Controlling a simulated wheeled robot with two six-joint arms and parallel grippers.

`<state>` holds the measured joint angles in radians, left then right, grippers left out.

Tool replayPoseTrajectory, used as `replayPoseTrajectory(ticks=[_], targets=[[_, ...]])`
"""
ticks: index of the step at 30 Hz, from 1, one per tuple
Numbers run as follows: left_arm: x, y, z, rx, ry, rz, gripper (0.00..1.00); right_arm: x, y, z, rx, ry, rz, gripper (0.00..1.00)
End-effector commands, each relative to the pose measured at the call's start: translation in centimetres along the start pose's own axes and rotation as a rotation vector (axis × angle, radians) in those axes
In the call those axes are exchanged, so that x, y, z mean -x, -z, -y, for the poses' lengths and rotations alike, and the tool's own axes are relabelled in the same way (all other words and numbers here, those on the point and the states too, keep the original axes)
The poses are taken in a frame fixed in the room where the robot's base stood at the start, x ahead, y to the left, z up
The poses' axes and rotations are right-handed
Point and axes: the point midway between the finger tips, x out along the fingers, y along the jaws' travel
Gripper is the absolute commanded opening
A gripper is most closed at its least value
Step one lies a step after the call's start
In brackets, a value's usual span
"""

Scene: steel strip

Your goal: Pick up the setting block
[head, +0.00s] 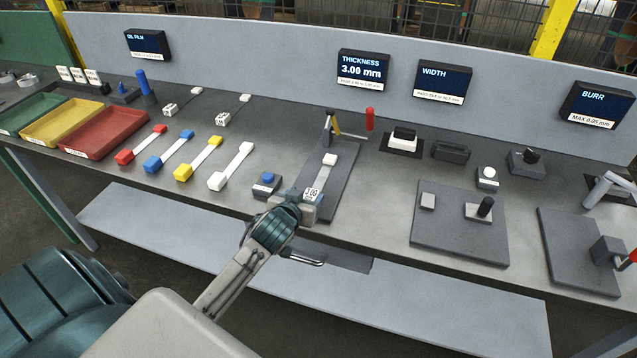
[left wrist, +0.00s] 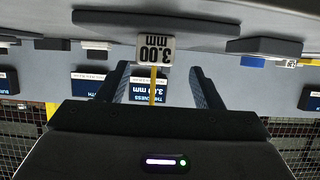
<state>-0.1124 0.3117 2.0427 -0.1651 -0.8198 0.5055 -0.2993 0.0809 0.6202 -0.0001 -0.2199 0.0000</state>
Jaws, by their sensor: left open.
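The setting block (head: 312,194) is a small white block marked 3.00 at the near end of the grey thickness-gauge plate (head: 343,185). In the left wrist view, where the picture is upside down, the block (left wrist: 155,49) reads 3.00 mm. My left gripper (head: 303,203) is close to the block at the bench's front edge. In the left wrist view my left gripper (left wrist: 161,80) has its fingers apart, with the block between their lines, near the tips. I see no contact. My arm partly hides the block's surroundings in the head view. My right gripper is not seen.
A blue-buttoned box (head: 267,184) stands just left of the plate. Strips with coloured ends, including a white one (head: 232,165), lie left. Another gauge plate (head: 460,239) lies right.

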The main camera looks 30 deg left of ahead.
Motion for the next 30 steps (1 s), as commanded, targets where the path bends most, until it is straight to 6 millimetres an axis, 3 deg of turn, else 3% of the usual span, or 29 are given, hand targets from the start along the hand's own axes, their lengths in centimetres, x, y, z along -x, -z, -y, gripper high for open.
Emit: replayPoseTrajectory(ticks=[9, 19, 27, 30], targets=[[-4.0, 0.1, -0.7, 0.000, 0.000, 0.002, 0.60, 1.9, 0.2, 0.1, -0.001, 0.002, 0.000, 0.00], [-4.7, 0.0, -0.7, -0.001, -0.001, 0.000, 0.60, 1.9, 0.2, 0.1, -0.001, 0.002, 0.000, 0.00], [-4.7, 0.0, -0.7, -0.001, -0.001, 0.001, 0.09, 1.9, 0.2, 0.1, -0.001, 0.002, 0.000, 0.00], [-4.7, 0.0, -0.7, -0.001, -0.001, 0.000, 0.09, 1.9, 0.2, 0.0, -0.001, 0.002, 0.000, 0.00]])
